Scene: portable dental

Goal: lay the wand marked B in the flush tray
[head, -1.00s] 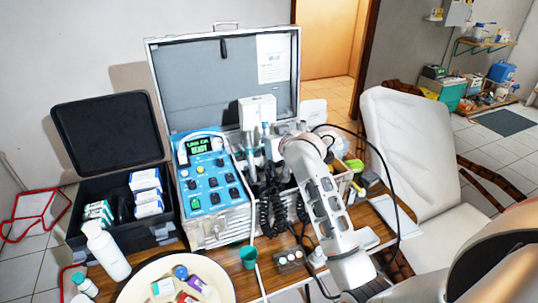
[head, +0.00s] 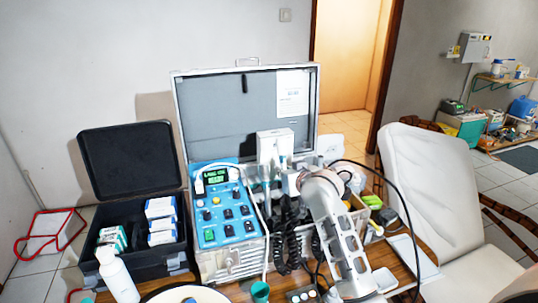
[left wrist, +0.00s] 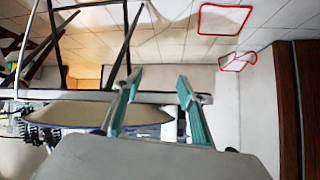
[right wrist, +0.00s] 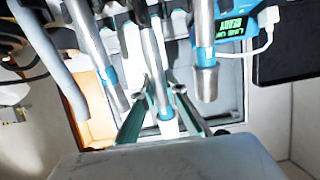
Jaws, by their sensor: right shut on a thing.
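My right gripper (right wrist: 163,94) is shut on the middle wand (right wrist: 154,60), a metal tube with a blue band, in the right wrist view. Another wand (right wrist: 100,62) is to its left, and a third wand (right wrist: 206,60) is to its right. I cannot read a letter on any of them, so I cannot tell which is B. In the head view my right arm reaches to the wand row at the open case (head: 232,262) and hides most of the grip. My left gripper (left wrist: 157,92) is open and empty in the left wrist view. I cannot make out the flush tray for certain.
The blue control unit (head: 222,212) stands left of the wands. Dark coiled hoses (head: 284,250) hang in front of the case. A black box (head: 125,165), a white bottle (head: 118,275) and a round cream tray (head: 205,296) are at left. A pale chair (head: 430,190) is at right.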

